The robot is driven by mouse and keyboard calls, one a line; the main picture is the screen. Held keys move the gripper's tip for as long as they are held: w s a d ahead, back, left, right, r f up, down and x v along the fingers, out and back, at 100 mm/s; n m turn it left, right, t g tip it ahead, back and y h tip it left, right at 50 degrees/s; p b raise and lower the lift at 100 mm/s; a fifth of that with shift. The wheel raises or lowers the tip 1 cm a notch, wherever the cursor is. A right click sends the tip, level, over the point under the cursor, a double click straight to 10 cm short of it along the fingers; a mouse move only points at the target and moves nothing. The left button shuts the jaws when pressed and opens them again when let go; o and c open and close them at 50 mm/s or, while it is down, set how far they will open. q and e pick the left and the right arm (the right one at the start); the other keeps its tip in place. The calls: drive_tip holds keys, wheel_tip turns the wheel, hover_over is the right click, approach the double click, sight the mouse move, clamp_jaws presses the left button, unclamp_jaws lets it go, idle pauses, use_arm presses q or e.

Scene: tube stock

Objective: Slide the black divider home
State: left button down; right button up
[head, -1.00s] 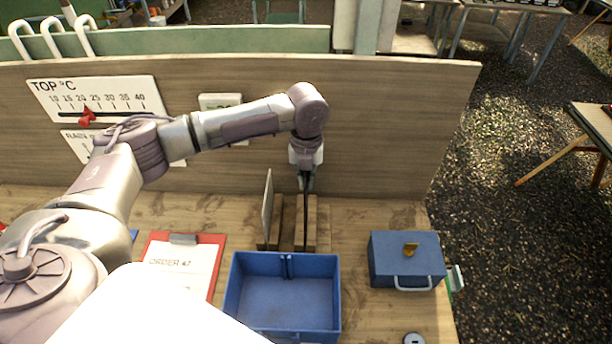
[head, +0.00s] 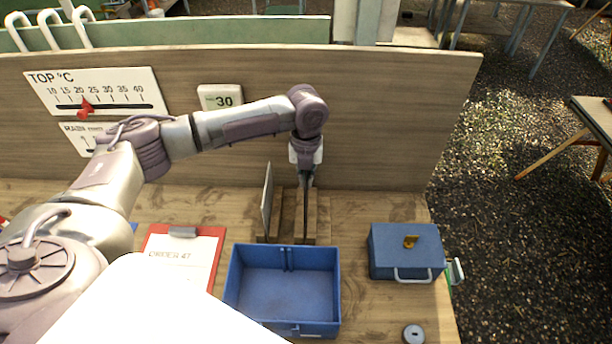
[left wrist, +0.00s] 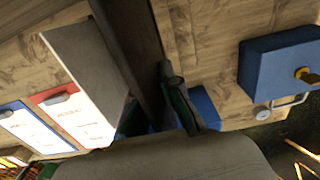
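The black divider (head: 306,212) stands upright, seen nearly edge-on, in the right part of a wooden slotted rack (head: 312,236) behind the blue bin. My left gripper (head: 305,180) is at the top of the divider. In the left wrist view the dark divider (left wrist: 135,45) runs down between the fingers (left wrist: 163,112), which look shut on it. The lower edge of the divider and its fit in the slot are hidden. A grey panel (head: 266,203) stands upright to the left, apart from it. My right gripper is not in view.
The empty blue bin (head: 330,292) stands in front of the rack. A blue box with a handle (head: 385,262) is to the right, and a red clipboard (head: 217,262) to the left. A wooden back board (head: 400,120) rises behind the rack.

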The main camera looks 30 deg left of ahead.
use_arm(q)
drive_tip(key=shift+f+b, duration=0.35)
drive_tip(key=shift+f, duration=0.7)
drive_tip(key=shift+f, duration=0.1)
drive_tip(key=shift+f+b, duration=0.7)
drive_tip(key=shift+f, duration=0.7)
drive_tip(key=shift+f, duration=0.2)
drive_tip(key=shift+f+b, duration=0.6)
drive_tip(key=shift+f, duration=0.6)
drive_tip(key=c, duration=1.2)
unclamp_jaws()
drive_tip(key=shift+c, duration=0.2)
